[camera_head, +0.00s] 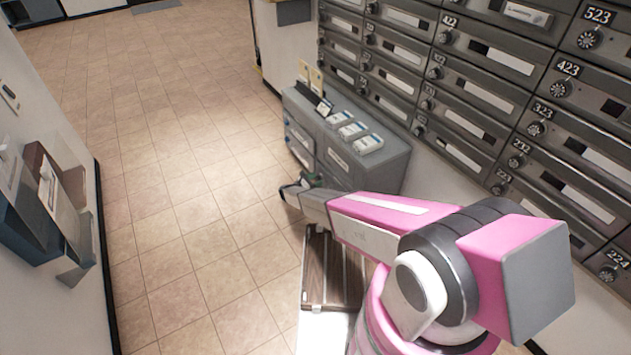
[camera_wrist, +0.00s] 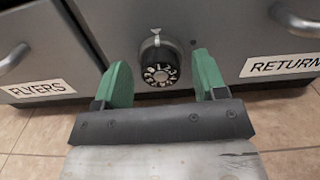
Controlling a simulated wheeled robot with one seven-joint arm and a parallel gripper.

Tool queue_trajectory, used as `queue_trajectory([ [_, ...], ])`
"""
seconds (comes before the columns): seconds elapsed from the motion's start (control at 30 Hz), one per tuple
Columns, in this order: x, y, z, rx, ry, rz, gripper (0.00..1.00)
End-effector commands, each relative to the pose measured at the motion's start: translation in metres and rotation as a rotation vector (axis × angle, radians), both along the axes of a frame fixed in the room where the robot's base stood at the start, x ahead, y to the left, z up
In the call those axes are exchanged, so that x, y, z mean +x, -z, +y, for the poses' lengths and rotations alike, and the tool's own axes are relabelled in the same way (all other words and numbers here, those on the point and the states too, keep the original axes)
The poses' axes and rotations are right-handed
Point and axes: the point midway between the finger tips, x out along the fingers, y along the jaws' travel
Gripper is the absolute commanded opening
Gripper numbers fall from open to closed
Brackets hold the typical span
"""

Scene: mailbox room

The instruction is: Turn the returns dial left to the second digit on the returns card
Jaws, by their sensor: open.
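The returns dial (camera_wrist: 160,67) is a black round knob with white digits on a grey cabinet front, seen in the wrist view between the drawers labelled FLYERS and RETURN. A small pale pointer mark sits above it. The digits are too small to read surely. My gripper (camera_wrist: 160,82) is open, with one green finger on each side of the dial and a gap to it on both sides. In the head view my gripper (camera_head: 296,188) is at the front of the grey cabinet (camera_head: 385,172), and the dial is hidden. I cannot make out a returns card for certain.
The RETURN drawer label (camera_wrist: 286,65) and FLYERS label (camera_wrist: 38,89) flank the dial, each with a metal handle above. Stacks of cards (camera_head: 353,130) lie on the cabinet top. Numbered mailboxes (camera_head: 480,95) line the right wall. The tiled floor (camera_head: 190,150) to the left is clear.

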Motion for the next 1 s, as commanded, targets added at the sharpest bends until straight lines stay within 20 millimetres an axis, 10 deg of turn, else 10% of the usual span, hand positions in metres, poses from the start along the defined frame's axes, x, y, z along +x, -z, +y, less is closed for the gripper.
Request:
queue_trajectory([
  [0.27,0.0006,0.0000,-0.0008,0.000,0.000,0.000,0.62],
  [0.4,0.0004,0.0000,-0.0008,0.000,0.000,0.000,0.16],
  [1.0,0.0010,0.0002,-0.0004,-0.090,0.001,0.133,0.16],
])
